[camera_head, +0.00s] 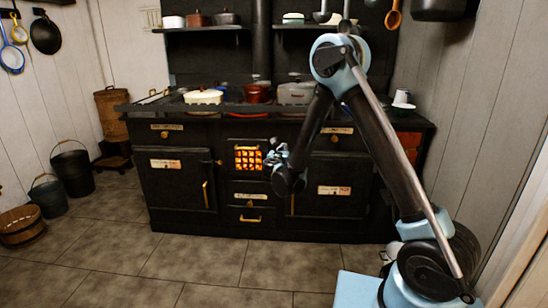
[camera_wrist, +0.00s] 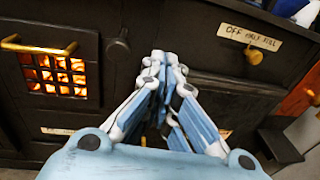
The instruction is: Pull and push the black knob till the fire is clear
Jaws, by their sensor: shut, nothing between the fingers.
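The fire glows orange behind a barred grate (camera_head: 248,158) in the middle of the black stove (camera_head: 180,135). The grate is also at the left of the wrist view (camera_wrist: 55,75), with a brass handle (camera_wrist: 38,46) across its top. A dark rounded piece (camera_wrist: 118,46), possibly the black knob, stands out from the stove front between the grate and my fingers. I cannot pick it out clearly in the head view. My gripper (camera_head: 277,156) is in front of the stove, right of the grate. In the wrist view its pale blue fingers (camera_wrist: 165,58) are together and empty, right of that piece.
A brass knob (camera_wrist: 256,56) under an "OFF HALF FULL" label is right of my fingers. Pots, including a red one (camera_head: 257,93), stand on the stove top. Buckets (camera_head: 72,168) are at the left wall. The tiled floor (camera_head: 195,260) before the stove is clear.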

